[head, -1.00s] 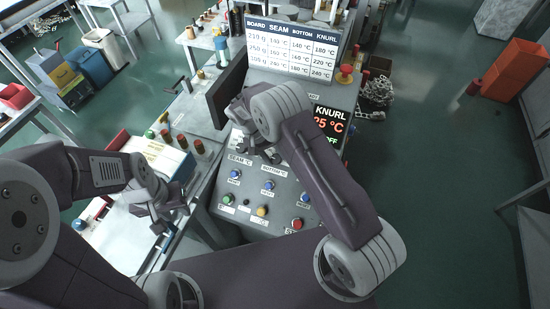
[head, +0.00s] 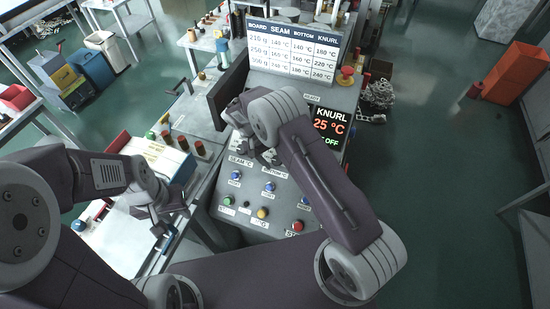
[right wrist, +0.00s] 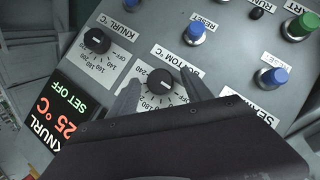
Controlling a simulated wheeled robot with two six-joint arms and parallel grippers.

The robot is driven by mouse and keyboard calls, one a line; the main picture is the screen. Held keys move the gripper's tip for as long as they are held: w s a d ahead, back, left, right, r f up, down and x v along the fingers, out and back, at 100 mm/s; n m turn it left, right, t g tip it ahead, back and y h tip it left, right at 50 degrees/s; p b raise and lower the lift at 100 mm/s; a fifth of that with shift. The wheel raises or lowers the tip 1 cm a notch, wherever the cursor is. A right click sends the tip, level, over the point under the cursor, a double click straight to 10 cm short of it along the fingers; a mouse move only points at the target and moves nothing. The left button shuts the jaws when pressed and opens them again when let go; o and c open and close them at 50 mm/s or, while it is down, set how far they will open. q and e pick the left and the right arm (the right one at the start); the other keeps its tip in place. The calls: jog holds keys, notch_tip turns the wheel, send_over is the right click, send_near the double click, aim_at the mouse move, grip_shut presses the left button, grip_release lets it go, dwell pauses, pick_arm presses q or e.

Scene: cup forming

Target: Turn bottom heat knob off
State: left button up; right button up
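The bottom heat knob (right wrist: 161,82) is a round black knob with a white pointer mark, on the grey panel under the BOTTOM °C label. In the right wrist view its pointer is turned to the right, but I cannot tell the exact setting. My right gripper (right wrist: 162,79) is open, with one finger on each side of the knob and a visible gap. In the head view my right gripper (head: 264,156) hides the knob. My left gripper (head: 168,212) appears open and empty, left of the panel, above the side table.
The black KNURL knob (right wrist: 97,40) is beside the bottom knob. Blue reset buttons (right wrist: 195,35) and a green button (right wrist: 299,27) stick out nearby. The display (right wrist: 62,118) reads KNURL 25 °C, SET OFF. A setting chart (head: 292,50) stands behind the panel.

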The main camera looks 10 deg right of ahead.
jog(key=shift+a+r, duration=0.1)
jog(key=s+b+v, duration=0.1)
jog(key=b+v, duration=0.2)
jog(key=v, duration=0.5)
jog(key=shift+w+a+r, duration=0.2)
jog(key=shift+w+r, duration=0.15)
jog(key=shift+w, duration=0.2)
